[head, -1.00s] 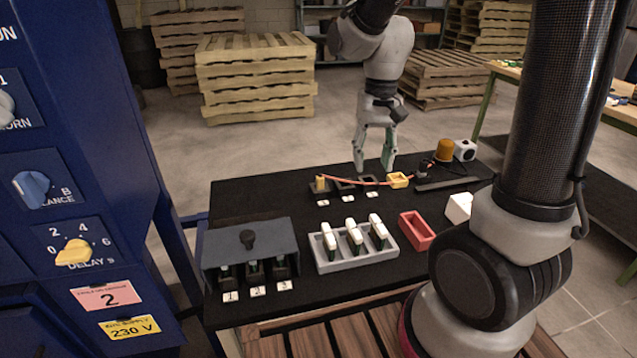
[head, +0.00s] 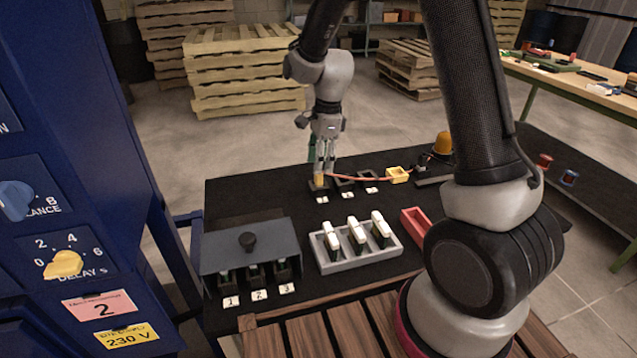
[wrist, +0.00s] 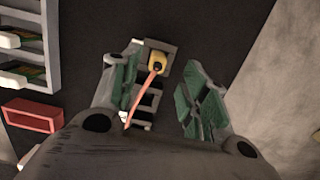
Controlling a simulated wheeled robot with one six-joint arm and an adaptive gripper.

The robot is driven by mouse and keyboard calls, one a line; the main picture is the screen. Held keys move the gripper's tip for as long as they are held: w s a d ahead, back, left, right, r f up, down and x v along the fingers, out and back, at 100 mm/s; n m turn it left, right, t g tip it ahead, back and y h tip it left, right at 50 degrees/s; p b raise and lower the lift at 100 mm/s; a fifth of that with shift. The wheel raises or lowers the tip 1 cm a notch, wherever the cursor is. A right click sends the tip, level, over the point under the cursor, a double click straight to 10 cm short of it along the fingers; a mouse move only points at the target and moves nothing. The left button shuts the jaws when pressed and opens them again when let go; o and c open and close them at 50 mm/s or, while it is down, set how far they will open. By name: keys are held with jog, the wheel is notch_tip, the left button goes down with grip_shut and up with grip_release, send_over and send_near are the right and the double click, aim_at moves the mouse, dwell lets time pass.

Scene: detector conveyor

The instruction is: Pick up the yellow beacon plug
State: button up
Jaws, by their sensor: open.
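The yellow beacon plug (head: 319,180) stands in the leftmost of a row of dark sockets (head: 344,183) at the back of the black mat. In the wrist view the plug (wrist: 156,61) shows from above, with an orange cable running from it. My gripper (head: 322,170) is just above the plug, pointing down. In the wrist view its green-padded fingers (wrist: 158,95) are apart with nothing held between them. The plug lies beyond the fingertips, nearer the left finger. In the head view the fingers partly hide the plug.
The orange cable (head: 362,178) runs right to a yellow box (head: 398,175) and the orange beacon (head: 443,143). In front are a grey rack (head: 330,264) of white-topped modules, a red tray (head: 415,227) and a grey hooded unit (head: 250,247).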

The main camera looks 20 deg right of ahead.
aim_at(319, 182)
jog(key=f, duration=0.4)
jog(key=shift+s+a+f, duration=0.15)
jog(key=shift+a+f, duration=0.15)
jog(key=shift+f, duration=0.05)
jog(key=shift+c, duration=0.4)
grip_shut()
jog(key=shift+r, duration=0.1)
